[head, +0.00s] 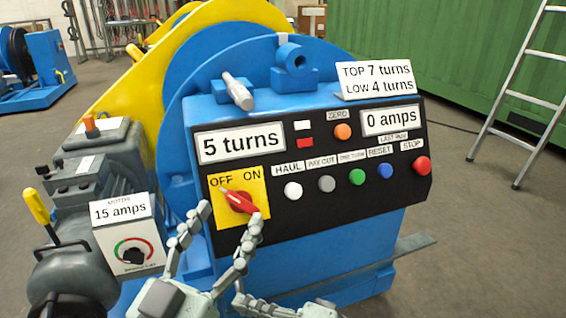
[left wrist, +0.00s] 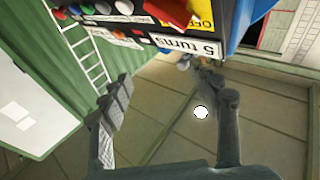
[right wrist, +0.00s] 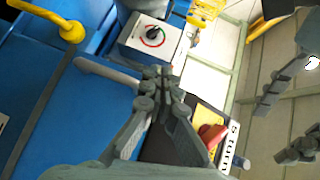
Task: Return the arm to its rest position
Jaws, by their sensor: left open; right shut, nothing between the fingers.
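My left gripper (head: 230,212) is open and empty, its fingers spread in front of the panel's lower left; it also shows open in the left wrist view (left wrist: 178,88). The red rotary switch (head: 238,202) sits on a yellow OFF/ON plate, its pale tip pointing toward OFF, close to the left fingertips. I cannot tell whether they touch. My right gripper (right wrist: 158,76) is shut and empty; in the head view only part of it (head: 240,299) shows at the bottom edge, below the panel. The control panel (head: 330,208) reads 5 turns and 0 amps.
The blue machine (head: 345,262) fills the middle, with a grey motor (head: 103,170) and a 15 amps box (head: 126,243) at left. A yellow-handled lever (head: 38,208) stands at far left. A ladder (head: 515,90) leans at right; the floor (head: 490,230) there is clear.

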